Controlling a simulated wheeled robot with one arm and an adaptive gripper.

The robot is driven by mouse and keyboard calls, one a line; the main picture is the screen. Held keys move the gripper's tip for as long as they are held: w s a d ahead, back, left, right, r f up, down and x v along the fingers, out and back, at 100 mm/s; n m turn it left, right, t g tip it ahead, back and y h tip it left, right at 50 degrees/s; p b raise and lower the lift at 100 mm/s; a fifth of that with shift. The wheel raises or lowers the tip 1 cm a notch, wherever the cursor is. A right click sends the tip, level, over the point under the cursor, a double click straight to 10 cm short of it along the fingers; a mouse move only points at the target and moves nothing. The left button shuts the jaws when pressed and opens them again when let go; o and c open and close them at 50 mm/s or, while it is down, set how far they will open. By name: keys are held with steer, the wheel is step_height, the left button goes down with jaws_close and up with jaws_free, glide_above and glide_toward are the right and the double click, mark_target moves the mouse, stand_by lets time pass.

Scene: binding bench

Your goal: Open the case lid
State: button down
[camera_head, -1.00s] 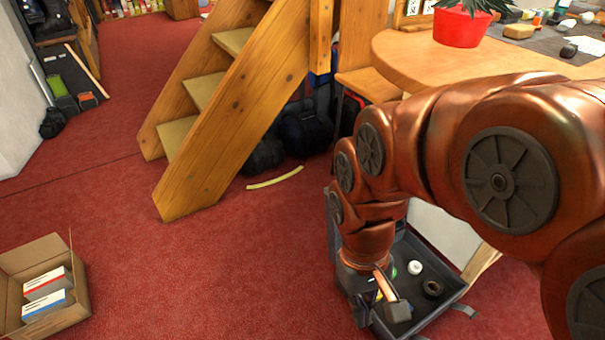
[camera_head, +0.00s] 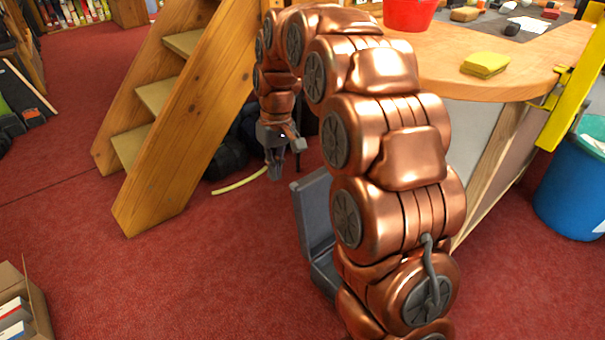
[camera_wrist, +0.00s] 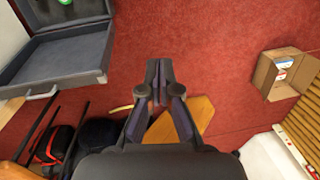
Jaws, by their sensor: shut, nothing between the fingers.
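The grey case (camera_head: 322,268) stands on the red carpet, partly hidden behind my arm in the head view. Its lid (camera_head: 313,212) is open and stands up steeply on the left side. In the wrist view the lid (camera_wrist: 60,55) shows its hollow inner side, with a handle on its outer edge, and a little of the case's inside with a green item (camera_wrist: 65,2) shows beyond it. My gripper (camera_head: 275,172) is shut and empty, in the air left of the lid and apart from it. Its fingers (camera_wrist: 158,66) are together in the wrist view.
Wooden stairs (camera_head: 185,130) rise at left, with dark bags (camera_head: 228,158) and a yellow strip (camera_head: 240,182) beside them. A wooden table (camera_head: 480,75) and a blue bin (camera_head: 572,190) stand right.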

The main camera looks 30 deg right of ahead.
steer(key=w+d+f+t+b, duration=0.1)
steer(key=w+d+f+b, duration=0.1)
steer(key=w+d+f, duration=0.8)
steer(key=w+d+f+t+b, duration=0.15)
steer(key=w+d+f, duration=0.45)
steer(key=w, duration=0.8)
step_height(320, 180, down, 8)
steer(key=s+d+b, duration=0.1)
steer(key=s+b, duration=0.1)
steer(key=b, duration=0.2)
steer(key=shift+d+n+h, duration=0.4)
steer(key=shift+s, duration=0.15)
steer(key=shift+d, duration=0.1)
